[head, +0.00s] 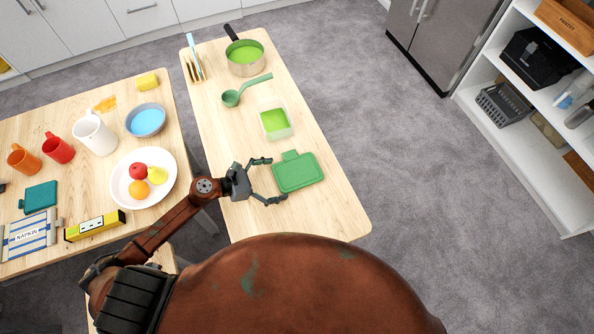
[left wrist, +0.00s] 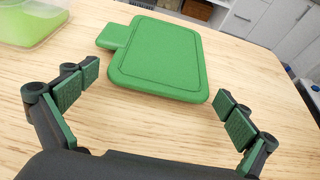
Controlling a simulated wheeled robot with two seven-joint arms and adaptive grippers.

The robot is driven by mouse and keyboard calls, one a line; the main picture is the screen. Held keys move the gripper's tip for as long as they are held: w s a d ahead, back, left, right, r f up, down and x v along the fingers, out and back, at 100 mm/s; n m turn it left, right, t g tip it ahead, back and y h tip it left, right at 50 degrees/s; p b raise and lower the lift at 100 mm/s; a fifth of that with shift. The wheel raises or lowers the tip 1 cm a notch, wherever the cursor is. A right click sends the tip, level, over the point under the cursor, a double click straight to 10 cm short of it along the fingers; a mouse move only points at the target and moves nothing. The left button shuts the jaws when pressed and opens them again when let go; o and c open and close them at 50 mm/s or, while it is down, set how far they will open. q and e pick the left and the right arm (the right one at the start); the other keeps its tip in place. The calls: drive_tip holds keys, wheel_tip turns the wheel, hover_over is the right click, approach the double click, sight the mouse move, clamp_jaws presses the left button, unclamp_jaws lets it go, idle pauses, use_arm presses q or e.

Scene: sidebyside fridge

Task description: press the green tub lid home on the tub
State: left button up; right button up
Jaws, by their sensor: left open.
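The green tub lid (head: 297,173) lies flat on the wooden table, with its tab toward the tub. It also shows in the left wrist view (left wrist: 158,58), beyond my fingertips. The tub (head: 275,121) stands upright and uncovered behind the lid, with green contents inside. Its corner shows at the top left of the left wrist view (left wrist: 30,22). My left gripper (head: 266,181) is open and empty just left of the lid, with its fingers pointing at it. It also shows in the left wrist view (left wrist: 150,98). My right gripper is not in view.
A green ladle (head: 243,91) and a pot (head: 246,58) of green liquid stand farther back on this table. A second table at left holds a fruit plate (head: 144,178), a white jug (head: 94,134) and a blue bowl (head: 146,121). The table front right of the lid is clear.

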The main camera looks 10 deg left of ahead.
use_arm(q)
drive_tip(key=shift+c, duration=0.4)
drive_tip(key=c, duration=0.9)
drive_tip(key=shift+r, duration=0.15)
drive_tip(key=shift+r, duration=0.2)
drive_tip(key=r, duration=0.3)
drive_tip(key=shift+w+r, duration=0.2)
drive_tip(key=shift+w, duration=0.1)
drive_tip(key=w+r, duration=0.2)
drive_tip(key=w+a+r, duration=0.1)
drive_tip(key=w+r, duration=0.1)
drive_tip(key=r, duration=0.1)
drive_tip(key=shift+w+a+r, duration=0.1)
drive_tip(key=shift+w+r, duration=0.1)
drive_tip(key=shift+w, duration=0.1)
drive_tip(key=w+r, duration=0.1)
drive_tip(key=w, duration=0.1)
drive_tip(key=w+a+r, duration=0.1)
drive_tip(key=w, duration=0.2)
drive_tip(key=w+a+r+b, duration=0.1)
drive_tip(key=w, duration=0.2)
drive_tip(key=shift+w+r, duration=0.2)
drive_tip(key=shift+r, duration=0.1)
